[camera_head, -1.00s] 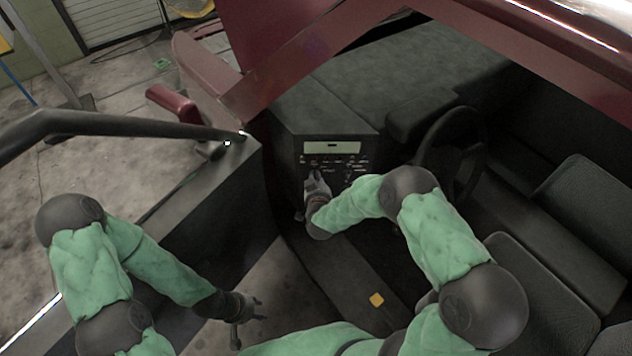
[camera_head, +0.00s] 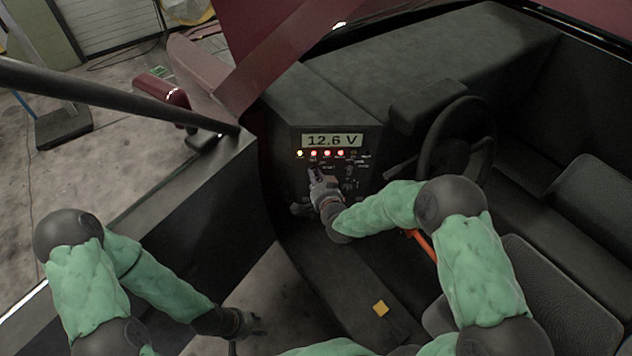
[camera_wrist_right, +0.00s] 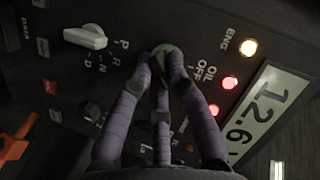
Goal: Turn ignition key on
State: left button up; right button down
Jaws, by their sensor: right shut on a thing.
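My right gripper (camera_head: 315,174) is at the dash panel (camera_head: 298,137) in the head view. In the right wrist view its fingers (camera_wrist_right: 165,58) close together on the ignition key (camera_wrist_right: 166,47), beside the OFF marking. Only the key's rounded end shows; the fingers cover the rest. The panel display (camera_head: 332,140) is lit and reads 12.6 V, with a row of lit lamps (camera_head: 327,153) below it. In the wrist view the ENG lamp (camera_wrist_right: 249,47) is yellowish and the OIL lamp (camera_wrist_right: 229,83) is red. My left gripper (camera_head: 255,326) hangs open and empty at the lower middle.
A pale selector knob (camera_wrist_right: 87,38) marked P R N D sits near the key. The steering wheel (camera_head: 432,150) is right of the panel. An orange lever (camera_head: 423,243) shows behind my right arm. The open door (camera_head: 205,190) is at left.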

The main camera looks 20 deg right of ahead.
dwell(0.3)
jog(key=c, duration=1.2)
grip_release()
jog(key=shift+s, duration=0.1)
jog(key=v, duration=1.1)
jog(key=shift+s, duration=0.4)
jog(key=shift+d, duration=0.1)
